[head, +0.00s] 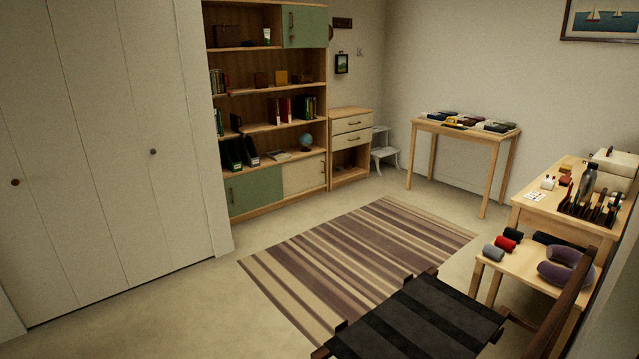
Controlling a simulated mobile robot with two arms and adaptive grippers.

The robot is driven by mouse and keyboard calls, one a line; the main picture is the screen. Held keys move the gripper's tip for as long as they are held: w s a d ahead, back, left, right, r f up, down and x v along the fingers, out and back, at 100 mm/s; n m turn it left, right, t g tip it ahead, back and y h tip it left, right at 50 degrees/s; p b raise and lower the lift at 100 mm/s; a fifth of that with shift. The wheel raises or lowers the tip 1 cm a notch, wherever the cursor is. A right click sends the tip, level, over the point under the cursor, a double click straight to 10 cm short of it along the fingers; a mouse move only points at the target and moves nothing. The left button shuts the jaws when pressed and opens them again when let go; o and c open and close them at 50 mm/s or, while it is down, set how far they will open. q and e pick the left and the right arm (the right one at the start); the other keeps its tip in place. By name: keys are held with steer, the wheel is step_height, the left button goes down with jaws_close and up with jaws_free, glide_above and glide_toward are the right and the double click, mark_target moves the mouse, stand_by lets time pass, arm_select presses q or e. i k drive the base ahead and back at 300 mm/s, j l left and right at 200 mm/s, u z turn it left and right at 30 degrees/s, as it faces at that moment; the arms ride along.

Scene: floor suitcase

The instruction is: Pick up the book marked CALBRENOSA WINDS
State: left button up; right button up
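No title can be read at this distance, so I cannot tell which book is marked CALBRENOSA WINDS. Upright books (285,110) stand on a middle shelf of the wooden bookcase (268,87), and more books (217,82) stand at its left side. A flat item that looks like a book (278,155) lies on a lower shelf, left of a small globe (306,141). Several small flat items (493,126), possibly books or boxes, lie on the far wooden table (426,125). Neither of my grippers is in view.
A striped rug (355,262) covers the middle of the clear floor. A black-strapped rack (415,318) stands at the front. A white step stool (384,152) stands behind.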

mark_target(285, 103)
steer(key=i+j+u, duration=0.55)
steer(key=i+u, duration=0.15)
steer(key=i+j+u, duration=0.1)
steer(key=i+u, duration=0.25)
steer(key=i+j, duration=0.15)
steer(key=i, duration=0.55)
steer(key=i+j, duration=0.15)
steer(key=i, duration=0.6)
steer(key=i+l+z, duration=0.2)
steer(key=i+z, duration=0.8)
steer(key=i+j+z, duration=0.1)
steer(key=i+z, duration=0.25)
steer(key=z, duration=0.15)
steer(key=i+u, duration=0.1)
steer(key=i, duration=0.5)
steer(key=i+l+u, duration=0.1)
steer(key=i, duration=0.45)
steer(key=i+l, duration=0.2)
steer(key=i, duration=0.35)
steer(key=i+u, duration=0.4)
steer(key=i, duration=0.15)
steer(key=i+l+u, duration=0.8)
steer(key=i, duration=0.2)
